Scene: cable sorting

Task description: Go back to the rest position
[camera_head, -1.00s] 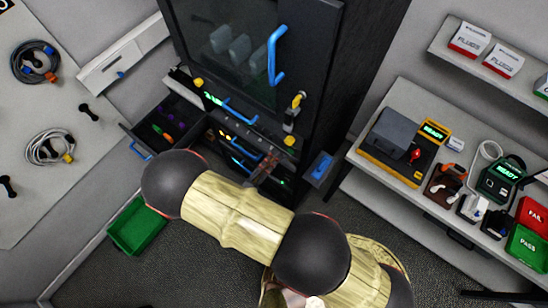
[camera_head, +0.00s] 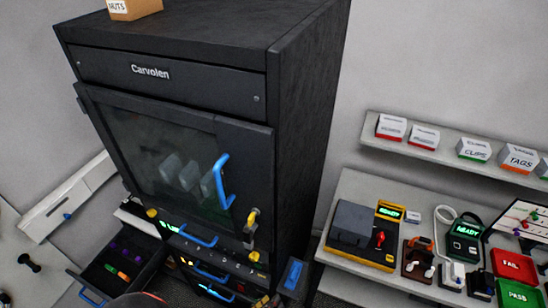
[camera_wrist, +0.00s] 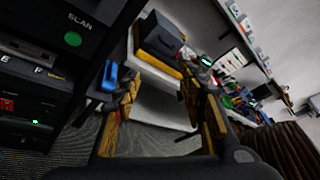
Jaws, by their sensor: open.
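My gripper (camera_wrist: 158,105) shows in the wrist view with its two yellow-and-black fingers spread apart. It is open, and nothing is between the fingers. Beyond it are the black cabinet's lower panels on the left and the workbench on the right. In the head view only a dark rounded piece of my arm shows at the bottom edge; my gripper is hidden there. The black cabinet (camera_head: 170,95) stands in the middle of the head view with its glass door shut. A drawer (camera_head: 118,265) at its lower left is pulled out and holds small coloured items.
A shelf (camera_head: 440,155) above holds labelled boxes. A blue holder (camera_head: 293,274) sits at the cabinet's right side.

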